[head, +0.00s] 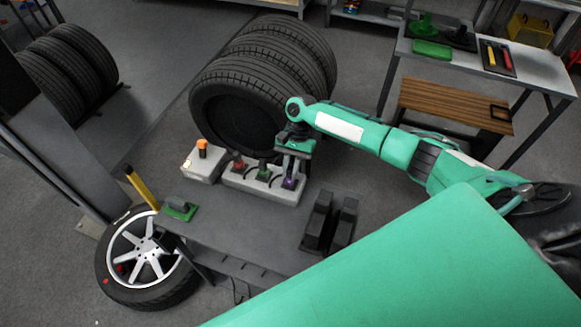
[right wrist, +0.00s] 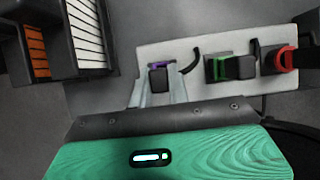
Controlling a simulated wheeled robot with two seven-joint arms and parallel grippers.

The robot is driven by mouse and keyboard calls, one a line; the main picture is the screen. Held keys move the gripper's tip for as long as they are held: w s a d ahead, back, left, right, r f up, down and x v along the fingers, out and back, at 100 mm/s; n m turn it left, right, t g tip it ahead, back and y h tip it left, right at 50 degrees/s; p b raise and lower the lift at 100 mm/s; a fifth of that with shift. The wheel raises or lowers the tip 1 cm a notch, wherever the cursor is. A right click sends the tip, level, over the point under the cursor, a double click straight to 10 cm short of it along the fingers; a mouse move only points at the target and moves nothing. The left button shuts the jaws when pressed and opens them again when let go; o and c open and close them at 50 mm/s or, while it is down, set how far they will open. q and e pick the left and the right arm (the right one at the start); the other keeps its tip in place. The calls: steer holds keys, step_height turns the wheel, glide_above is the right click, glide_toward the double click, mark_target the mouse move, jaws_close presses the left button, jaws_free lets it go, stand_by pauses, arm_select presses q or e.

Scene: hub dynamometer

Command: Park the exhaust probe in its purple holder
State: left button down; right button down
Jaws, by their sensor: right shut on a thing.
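My right gripper (head: 290,170) points down at the purple end of the pale holder block (head: 234,181). In the right wrist view its two pale fingers (right wrist: 160,90) are shut on a dark block-shaped thing (right wrist: 160,79), which I take for the exhaust probe. The purple holder (head: 289,183) shows just under the fingers, and a purple edge shows in the wrist view (right wrist: 158,65) right at the dark piece. The probe looks at or in the holder; how deep it sits is hidden by the fingers. My left gripper is not in view.
A green holder (right wrist: 219,68) and a red holder (right wrist: 284,59), each with a dark piece, are beside the purple one on the same block. A pale box with an orange knob (head: 203,148) stands left. Two black bins (head: 330,222) stand right. Large tyres (head: 262,80) are behind.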

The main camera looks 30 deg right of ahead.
steer(key=c, duration=1.3)
jaws_free()
steer(key=shift+o, duration=0.2)
steer(key=b+v, duration=0.4)
steer(key=v, duration=0.9)
steer(key=shift+w+d+r, duration=0.15)
steer(key=shift+w+r, duration=0.05)
steer(key=shift+r, duration=0.1)
